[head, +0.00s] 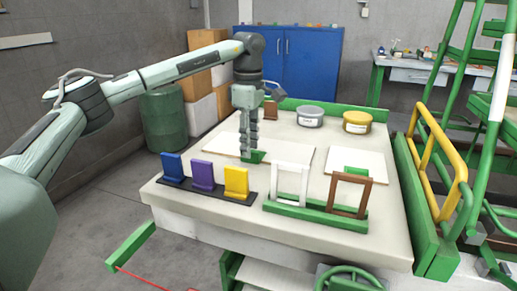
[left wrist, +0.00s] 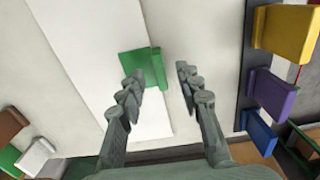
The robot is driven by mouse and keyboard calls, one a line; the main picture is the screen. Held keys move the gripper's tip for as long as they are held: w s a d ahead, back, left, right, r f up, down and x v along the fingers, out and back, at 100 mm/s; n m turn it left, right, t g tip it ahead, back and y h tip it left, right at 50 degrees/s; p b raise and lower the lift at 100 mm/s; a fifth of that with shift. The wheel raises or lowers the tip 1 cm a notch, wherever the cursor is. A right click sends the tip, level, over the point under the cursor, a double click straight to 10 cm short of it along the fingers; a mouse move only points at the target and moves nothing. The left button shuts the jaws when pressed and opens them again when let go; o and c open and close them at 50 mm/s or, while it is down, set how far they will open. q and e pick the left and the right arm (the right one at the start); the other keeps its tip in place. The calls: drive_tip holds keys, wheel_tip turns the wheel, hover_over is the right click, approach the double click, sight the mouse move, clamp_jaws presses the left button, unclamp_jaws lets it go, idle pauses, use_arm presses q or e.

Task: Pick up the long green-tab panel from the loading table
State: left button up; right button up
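The long white panel (head: 290,157) lies flat on the loading table (head: 395,235), with a green tab (head: 257,157) at its near-left edge. In the left wrist view the panel (left wrist: 85,50) runs diagonally and its tab (left wrist: 142,64) has a raised upright part. My left gripper (head: 248,155) points down over the tab. In the left wrist view its fingers (left wrist: 160,76) are apart, with the tab's upright part between or just beyond the tips. Nothing is gripped, and the exact height gap is unclear. My right gripper is not in view.
A shorter white panel (head: 373,163) with a green tab lies to the right. Blue, purple (head: 203,176) and yellow (head: 236,182) blocks stand in front. White and brown frames (head: 350,193) stand in a green holder. Grey (head: 310,116) and yellow (head: 357,122) tubs sit behind.

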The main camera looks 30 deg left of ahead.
use_arm(q)
drive_tip(key=shift+f, duration=0.9)
drive_tip(key=shift+c, duration=0.2)
clamp_jaws()
drive_tip(key=shift+r, duration=0.2)
